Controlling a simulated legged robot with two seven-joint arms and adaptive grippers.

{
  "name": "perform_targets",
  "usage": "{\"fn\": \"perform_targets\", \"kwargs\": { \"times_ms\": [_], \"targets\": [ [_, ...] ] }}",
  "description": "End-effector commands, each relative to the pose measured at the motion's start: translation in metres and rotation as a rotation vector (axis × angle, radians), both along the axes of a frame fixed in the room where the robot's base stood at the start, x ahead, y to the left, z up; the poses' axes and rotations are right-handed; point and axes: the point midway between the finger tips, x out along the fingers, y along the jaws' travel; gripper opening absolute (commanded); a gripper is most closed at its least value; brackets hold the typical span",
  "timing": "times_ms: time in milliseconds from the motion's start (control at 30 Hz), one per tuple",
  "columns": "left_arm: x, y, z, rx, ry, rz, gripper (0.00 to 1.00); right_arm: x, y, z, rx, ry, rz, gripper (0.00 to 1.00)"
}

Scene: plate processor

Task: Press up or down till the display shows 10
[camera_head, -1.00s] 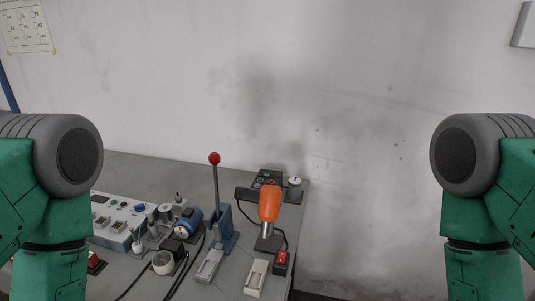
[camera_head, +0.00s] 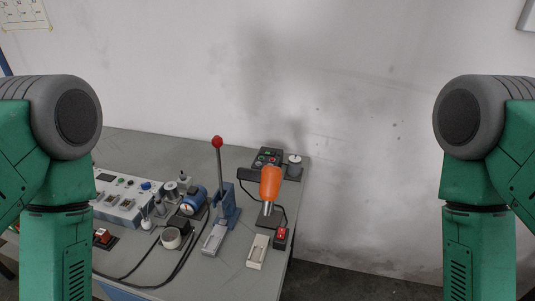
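A white control panel (camera_head: 122,209) with coloured buttons, switches and a small dark display (camera_head: 106,177) stands at the left of the table, partly hidden behind my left arm. The display's reading is too small to make out. A small dark box (camera_head: 267,157) with green and red buttons sits at the table's back right; I cannot tell any marks on its buttons. My green arms stand at the left and right edges of the view. Neither gripper is in view.
The grey table (camera_head: 150,150) carries a lever press (camera_head: 220,200) with a red knob, an orange heat gun (camera_head: 270,183), a red switch (camera_head: 281,236) and loose black cables. The floor right of the table is clear. A white wall stands behind.

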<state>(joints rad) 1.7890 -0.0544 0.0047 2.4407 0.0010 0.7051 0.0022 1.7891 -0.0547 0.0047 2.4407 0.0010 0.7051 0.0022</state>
Motion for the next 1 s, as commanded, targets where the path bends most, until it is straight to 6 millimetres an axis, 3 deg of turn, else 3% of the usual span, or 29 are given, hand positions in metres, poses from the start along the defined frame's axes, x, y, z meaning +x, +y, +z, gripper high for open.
{"fn": "perform_targets", "kwargs": {
  "times_ms": [167,300,1000],
  "targets": [
    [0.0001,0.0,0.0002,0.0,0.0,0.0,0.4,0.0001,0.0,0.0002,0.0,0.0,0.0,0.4],
    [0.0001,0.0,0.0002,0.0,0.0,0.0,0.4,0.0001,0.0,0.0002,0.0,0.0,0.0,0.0],
    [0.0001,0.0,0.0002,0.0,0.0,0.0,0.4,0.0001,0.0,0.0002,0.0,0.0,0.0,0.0]
  ]
}}
